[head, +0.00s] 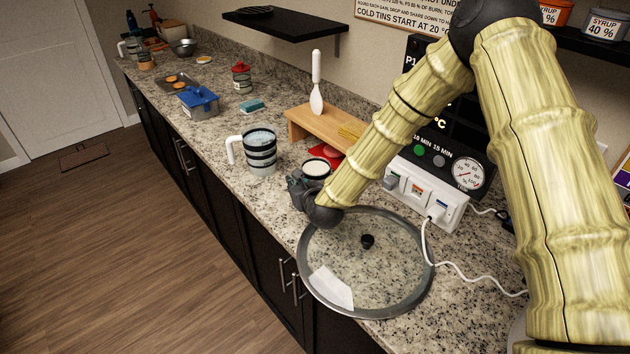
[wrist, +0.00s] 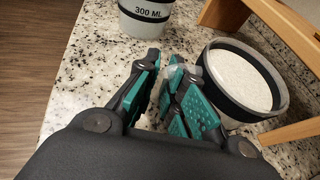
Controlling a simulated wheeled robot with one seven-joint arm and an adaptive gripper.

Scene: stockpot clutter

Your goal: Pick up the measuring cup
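A banded grey cup with a white handle and pale contents (head: 261,152) stands on the counter; its wall reads "300 ML" in the wrist view (wrist: 147,14). A smaller dark-banded cup filled with white grains (head: 317,168) stands nearer and also shows in the wrist view (wrist: 243,80). I cannot tell for certain which is the measuring cup. My gripper (wrist: 164,62) is low over the counter, right beside the smaller cup. Its green-padded fingers have a narrow gap. A pale translucent piece, perhaps that cup's handle, shows at the right finger; whether it is gripped is unclear.
A glass lid (head: 385,285) lies in front of my gripper. A wooden stand (head: 325,125) with a white utensil and a red item beneath it are close behind the cups. A white power box (head: 425,190) with a cable is at the right.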

